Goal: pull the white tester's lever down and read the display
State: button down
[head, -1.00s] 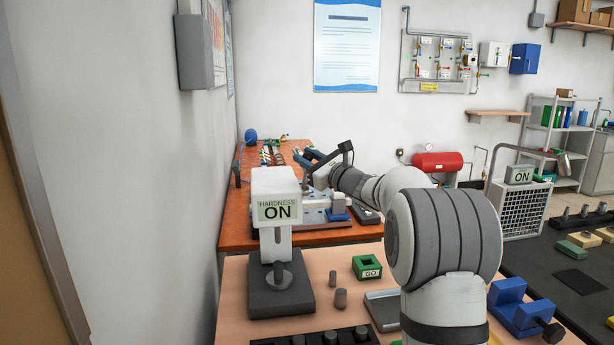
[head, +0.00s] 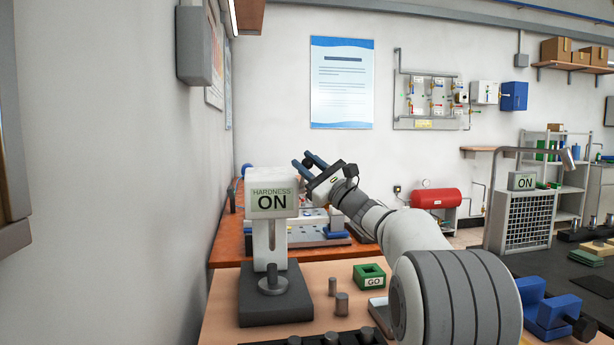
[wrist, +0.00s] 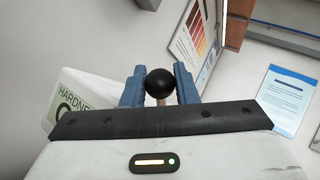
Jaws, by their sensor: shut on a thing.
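The white tester (head: 272,190) stands on a dark base at the table's left side. Its display (head: 273,200) reads "HARDNESS ON". In the wrist view its white housing (wrist: 90,85) shows at the left, with the display partly cut off. My gripper (head: 303,160) is just right of the tester's head, its blue fingers pointing up and to the left. In the wrist view my gripper (wrist: 160,80) is shut on the black ball knob (wrist: 160,83) of the lever, one finger on each side. The rest of the lever is mostly hidden.
A green "GO" block (head: 370,276) and small grey cylinders (head: 342,304) stand on the near table, right of the tester. The wall (head: 120,150) is close at the left. A blue vise-like fixture (head: 550,312) lies at the right.

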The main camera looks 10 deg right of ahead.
jog(key=shift+s+f+n+y+b, duration=0.15)
jog(key=shift+f+n+y+b, duration=0.15)
jog(key=shift+b, duration=0.15)
jog(key=c, duration=1.2)
grip_release()
jog(key=shift+o, duration=0.2)
jog(key=v, duration=0.7)
jog(key=shift+s+d, duration=0.25)
jog(key=shift+d, duration=0.05)
jog(key=shift+f, duration=0.15)
